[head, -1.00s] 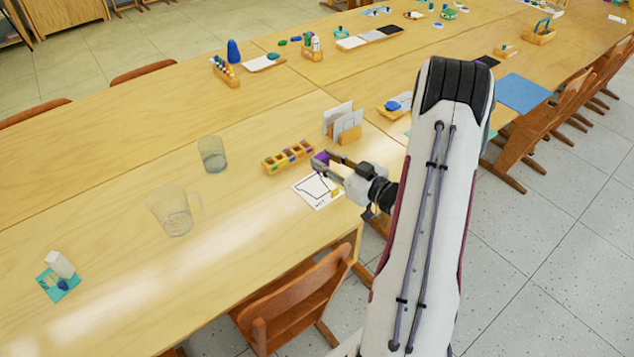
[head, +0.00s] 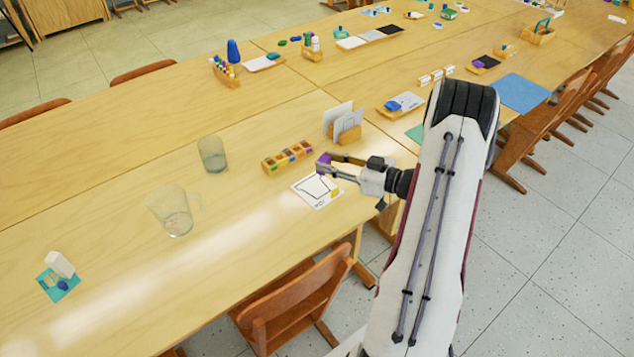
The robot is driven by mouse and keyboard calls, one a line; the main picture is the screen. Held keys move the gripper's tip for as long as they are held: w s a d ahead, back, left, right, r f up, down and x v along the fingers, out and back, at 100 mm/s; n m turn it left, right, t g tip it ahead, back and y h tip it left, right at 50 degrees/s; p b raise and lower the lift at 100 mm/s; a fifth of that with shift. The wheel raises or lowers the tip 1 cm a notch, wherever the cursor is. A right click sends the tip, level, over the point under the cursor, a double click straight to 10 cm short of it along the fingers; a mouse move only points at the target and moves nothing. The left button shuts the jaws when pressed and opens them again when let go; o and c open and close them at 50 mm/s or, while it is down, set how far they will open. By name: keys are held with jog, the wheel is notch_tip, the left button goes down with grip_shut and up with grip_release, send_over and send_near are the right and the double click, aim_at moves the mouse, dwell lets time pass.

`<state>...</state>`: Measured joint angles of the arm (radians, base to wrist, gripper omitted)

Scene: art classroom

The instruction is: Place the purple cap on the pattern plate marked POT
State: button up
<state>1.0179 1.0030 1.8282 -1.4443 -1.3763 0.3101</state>
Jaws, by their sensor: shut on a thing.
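The purple cap (head: 323,163) is held between the fingertips of my gripper (head: 326,166), which is shut on it. The cap is at the far right corner of the white pattern plate (head: 309,194), seemingly a little above it; the exact height is hard to tell. The plate lies on the table near its front edge, with a black pot outline and small lettering that reads like POT. A yellow piece (head: 335,193) lies on the plate's right side.
A wooden compartment box (head: 287,157) with coloured pieces stands just behind the plate. A wooden holder with upright cards (head: 345,124) is behind my gripper. A clear jug (head: 173,211) and a clear beaker (head: 212,155) stand to the left.

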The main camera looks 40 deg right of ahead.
send_over(329, 198)
jog(key=shift+w+f, duration=0.1)
jog(key=shift+f, duration=3)
jog(key=shift+f, duration=1.9)
jog(key=shift+f, duration=0.2)
jog(key=o, duration=0.7)
jog(key=shift+f, duration=0.1)
